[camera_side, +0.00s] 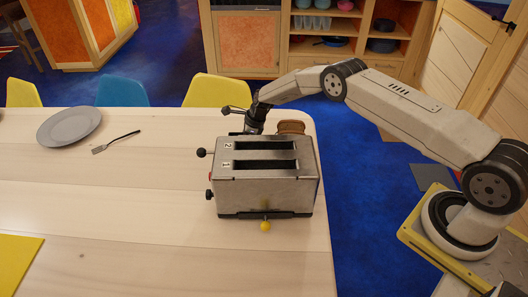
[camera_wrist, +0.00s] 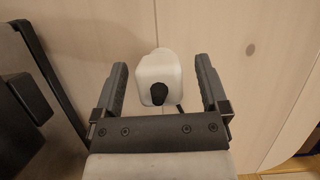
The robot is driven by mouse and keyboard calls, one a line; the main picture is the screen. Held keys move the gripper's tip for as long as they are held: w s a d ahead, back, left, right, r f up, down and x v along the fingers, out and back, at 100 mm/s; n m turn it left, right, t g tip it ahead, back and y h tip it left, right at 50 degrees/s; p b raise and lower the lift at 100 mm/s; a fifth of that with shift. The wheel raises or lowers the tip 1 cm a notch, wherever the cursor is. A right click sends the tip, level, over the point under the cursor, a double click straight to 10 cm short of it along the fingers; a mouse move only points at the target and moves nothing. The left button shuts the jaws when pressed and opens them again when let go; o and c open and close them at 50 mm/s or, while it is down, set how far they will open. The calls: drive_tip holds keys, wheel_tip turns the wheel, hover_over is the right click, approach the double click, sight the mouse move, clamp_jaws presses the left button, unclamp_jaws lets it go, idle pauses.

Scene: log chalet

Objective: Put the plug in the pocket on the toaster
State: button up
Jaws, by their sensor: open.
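The toaster (camera_side: 266,183) is a silver two-slot box near the table's right end, with dark knobs on its left side and a yellow ball low on its front. My gripper (camera_side: 235,110) is behind it, its lower part hidden by the toaster. In the wrist view my gripper (camera_wrist: 161,66) is open, its two fingers apart. A white plug (camera_wrist: 160,68) with a black end lies on the wood between the fingers, with gaps on both sides. The toaster's dark side (camera_wrist: 18,70) shows at the left. The plug is hidden in the side view, and I cannot make out the pocket.
A brown, bread-like piece (camera_side: 291,127) shows behind the toaster. A grey plate (camera_side: 69,127) and a fork (camera_side: 115,142) lie at the table's back left, and a yellow mat (camera_side: 17,262) at front left. The middle of the table (camera_side: 120,210) is clear. Chairs stand behind.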

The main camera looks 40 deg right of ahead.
drive_tip(key=shift+c, duration=0.2)
clamp_jaws()
drive_tip(key=shift+r, duration=0.15)
drive_tip(key=shift+r, duration=4.85)
